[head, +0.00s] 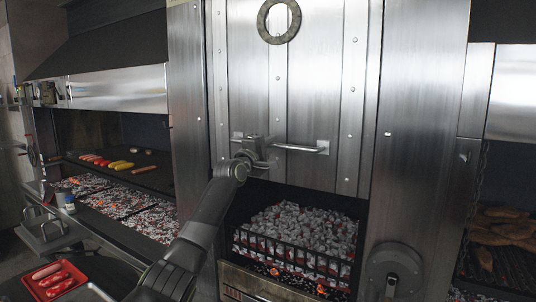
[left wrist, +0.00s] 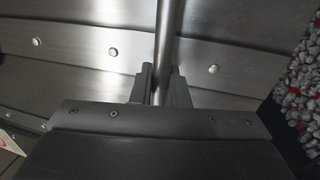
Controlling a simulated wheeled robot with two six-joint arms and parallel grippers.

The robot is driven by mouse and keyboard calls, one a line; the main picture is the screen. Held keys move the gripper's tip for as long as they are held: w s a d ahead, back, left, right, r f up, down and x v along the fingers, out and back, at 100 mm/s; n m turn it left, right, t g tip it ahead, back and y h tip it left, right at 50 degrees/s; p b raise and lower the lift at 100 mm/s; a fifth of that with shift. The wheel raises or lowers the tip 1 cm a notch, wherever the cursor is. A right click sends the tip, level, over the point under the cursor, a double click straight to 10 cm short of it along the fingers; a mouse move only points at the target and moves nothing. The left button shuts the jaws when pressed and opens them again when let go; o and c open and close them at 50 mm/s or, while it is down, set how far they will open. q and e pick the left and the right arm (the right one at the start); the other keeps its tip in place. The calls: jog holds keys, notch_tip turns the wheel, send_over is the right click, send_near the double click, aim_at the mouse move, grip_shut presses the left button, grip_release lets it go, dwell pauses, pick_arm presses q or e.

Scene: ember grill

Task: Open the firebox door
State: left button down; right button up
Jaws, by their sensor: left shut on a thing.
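The firebox door (head: 252,85) is a tall riveted steel panel with a horizontal bar handle (head: 303,148) near its lower part. Below its lower edge an opening shows grey and glowing coals (head: 300,228) behind a black grate. My left gripper (head: 256,158) is at the left part of the handle. In the left wrist view the handle bar (left wrist: 170,35) runs between the two fingers of the left gripper (left wrist: 162,85), which is shut on it. The arm hides the lower left of the opening. My right gripper is not in view.
A grill with sausages and corn (head: 120,165) over coal beds stands at the left. A red tray (head: 68,288) with sausages is at the front left. A round crank wheel (head: 396,268) is right of the opening. More food lies on the grill at far right (head: 505,225).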

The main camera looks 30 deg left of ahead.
pick_arm(q)
jog(key=shift+s+r, duration=0.1)
jog(key=shift+r, duration=0.4)
jog(key=c, duration=1.5)
grip_release()
jog(key=shift+f, duration=0.2)
jog(key=shift+f, duration=0.1)
jog(key=shift+s+f, duration=0.15)
jog(key=shift+s, duration=0.1)
jog(key=b+v, duration=0.8)
jog(key=v, duration=0.9)
jog(key=shift+a+r, duration=0.1)
jog(key=shift+r, duration=0.1)
